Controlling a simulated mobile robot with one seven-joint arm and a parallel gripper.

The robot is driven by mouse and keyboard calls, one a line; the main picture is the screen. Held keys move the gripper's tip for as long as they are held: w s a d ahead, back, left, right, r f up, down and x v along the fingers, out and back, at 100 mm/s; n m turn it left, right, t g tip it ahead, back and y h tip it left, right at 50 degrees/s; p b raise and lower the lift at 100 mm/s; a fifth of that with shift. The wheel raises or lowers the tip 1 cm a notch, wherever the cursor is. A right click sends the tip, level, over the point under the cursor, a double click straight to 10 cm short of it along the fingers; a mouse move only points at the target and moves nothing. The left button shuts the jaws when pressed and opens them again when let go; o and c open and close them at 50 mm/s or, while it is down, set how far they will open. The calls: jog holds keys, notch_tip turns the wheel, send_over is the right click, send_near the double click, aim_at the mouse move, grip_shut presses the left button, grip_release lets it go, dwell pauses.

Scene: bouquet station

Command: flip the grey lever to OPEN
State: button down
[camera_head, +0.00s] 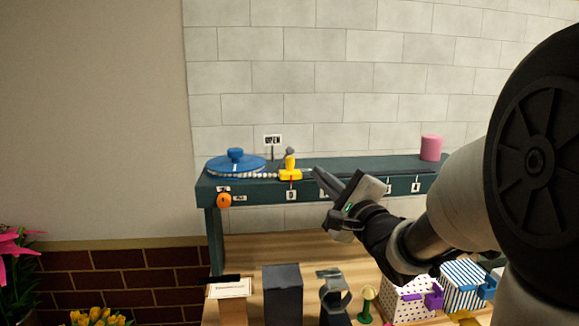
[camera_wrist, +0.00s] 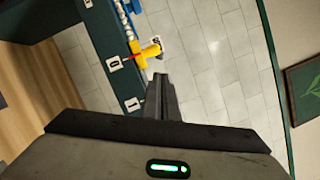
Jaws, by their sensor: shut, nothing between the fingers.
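A small grey knob (camera_head: 290,151), seemingly the lever's end, sits on top of a yellow block (camera_head: 290,174) on the dark green shelf. A sign reading OPEN (camera_head: 272,140) stands just behind and left of it. In the wrist view the yellow block (camera_wrist: 148,53) and the grey knob (camera_wrist: 157,41) lie just beyond my fingertips. My gripper (camera_head: 316,171) is shut and empty, to the right of the yellow block, apparently with a small gap. It also shows in the wrist view (camera_wrist: 161,77). The lever's exact tilt is hard to make out.
A blue round lid-like disc (camera_head: 236,163) lies at the shelf's left end, with an orange knob (camera_head: 224,200) on the front below. A pink cylinder (camera_head: 431,148) stands at the right. Boxes, including a dark one (camera_head: 283,294), crowd the wooden table below.

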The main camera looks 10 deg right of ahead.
aim_at(283, 160)
jog(key=x, duration=0.9)
jog(key=shift+w+a+b, duration=0.1)
jog(key=shift+w+b, duration=0.1)
jog(key=shift+b, duration=0.2)
